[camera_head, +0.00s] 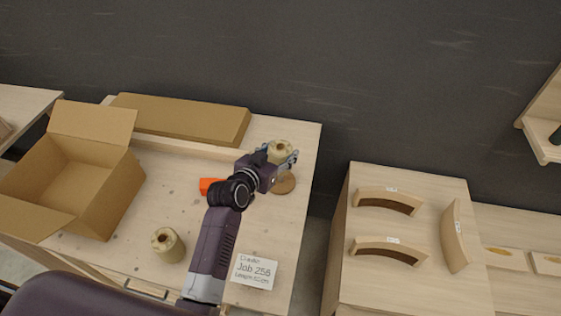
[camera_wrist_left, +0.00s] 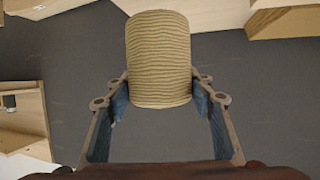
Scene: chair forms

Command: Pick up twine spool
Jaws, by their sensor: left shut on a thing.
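A tan twine spool (camera_wrist_left: 158,60) with wound ridges is between the two fingers of my left gripper (camera_wrist_left: 160,95) in the left wrist view. The fingers press on its sides. In the head view this spool (camera_head: 279,150) is at the tip of my left gripper (camera_head: 281,156), over the right part of the wooden table (camera_head: 215,225). I cannot tell its exact height above the table. A second, similar spool (camera_head: 168,245) stands upright near the front of the table. My right gripper is in neither view.
An open cardboard box (camera_head: 75,180) stands at the left, a closed long box (camera_head: 180,117) at the back. An orange block (camera_head: 210,186), a round wooden disc (camera_head: 284,183) and a job card (camera_head: 254,271) lie near my arm. A bench with curved wooden parts (camera_head: 390,201) stands at the right, across a gap.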

